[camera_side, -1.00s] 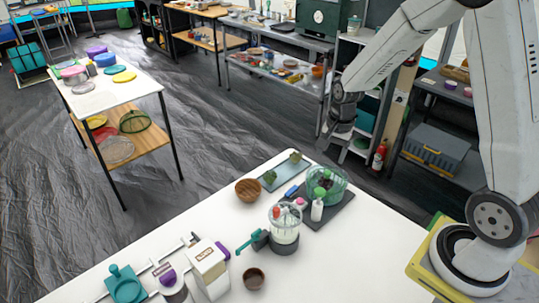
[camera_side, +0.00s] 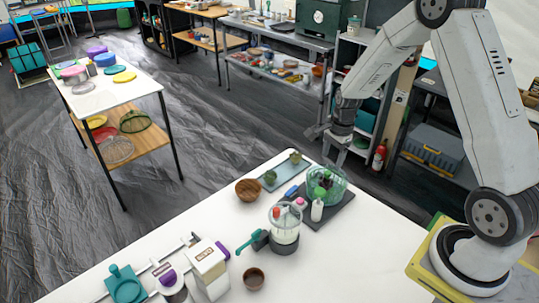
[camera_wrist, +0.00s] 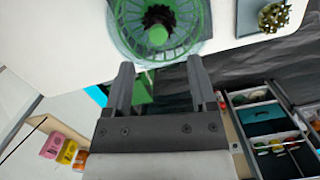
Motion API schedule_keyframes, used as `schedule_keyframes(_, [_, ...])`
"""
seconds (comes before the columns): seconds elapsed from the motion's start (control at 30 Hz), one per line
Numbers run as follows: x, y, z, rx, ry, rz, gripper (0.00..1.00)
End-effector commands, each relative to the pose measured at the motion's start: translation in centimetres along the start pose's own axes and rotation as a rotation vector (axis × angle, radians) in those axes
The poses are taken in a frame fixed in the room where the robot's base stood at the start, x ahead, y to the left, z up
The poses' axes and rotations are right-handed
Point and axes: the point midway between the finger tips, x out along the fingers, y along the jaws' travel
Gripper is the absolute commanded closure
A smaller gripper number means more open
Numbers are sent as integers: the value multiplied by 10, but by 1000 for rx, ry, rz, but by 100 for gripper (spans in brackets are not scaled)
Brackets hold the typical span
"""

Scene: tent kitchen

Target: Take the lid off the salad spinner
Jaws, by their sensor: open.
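The salad spinner (camera_side: 337,189) is a see-through green bowl near the far right edge of the white table. In the wrist view the salad spinner (camera_wrist: 187,38) is at the top, with a green ribbed basket and something dark inside. A round green knob (camera_wrist: 157,35) shows at its middle; the see-through lid's edge is hard to make out. My gripper (camera_side: 335,148) is above and beyond the spinner, apart from it. In the wrist view my gripper (camera_wrist: 161,72) is open and empty, its fingertips pointing toward the spinner's near rim.
A white-capped bottle (camera_side: 317,208) and a clear jar machine (camera_side: 285,226) stand close to the spinner. A dark board (camera_side: 340,208) lies under it. A wooden bowl (camera_side: 248,190) and a teal tray (camera_side: 272,178) are to its left.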

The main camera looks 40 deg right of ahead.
Motion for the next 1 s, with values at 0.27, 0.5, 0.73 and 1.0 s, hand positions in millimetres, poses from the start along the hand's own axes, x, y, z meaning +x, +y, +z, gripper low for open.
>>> schedule_keyframes(0.27, [4,0,0,-1,0,0,27])
schedule_keyframes(0.5, [24,2,2,-3,0,3,27])
schedule_keyframes(0.73, [47,2,3,-1,0,1,27])
schedule_keyframes(1.0, [54,2,3,-2,1,-1,27])
